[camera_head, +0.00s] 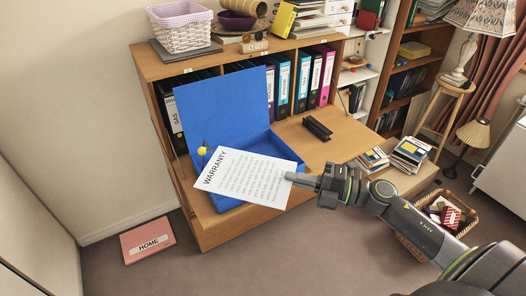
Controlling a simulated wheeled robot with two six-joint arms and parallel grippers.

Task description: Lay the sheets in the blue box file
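The blue box file (227,104) stands open on the bureau's desk surface, its lid raised at the back against the row of files. A thin upright piece with a yellow ball (202,151) shows at the left of its tray. A white sheet headed WARRANTY (245,178) lies tilted across the tray and sticks out over its front edge. The sheet hides most of the tray's inside. My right gripper (292,177) comes in from the right and is shut on the sheet's right edge. My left gripper is not in view.
A black hole-punch-like object (317,128) lies on the desk surface (345,140), which is clear around it. Upright binders (303,80) fill the shelf behind. A pink HOME folder (148,241) lies on the floor at left. Books (409,153) and a basket (455,222) are at right.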

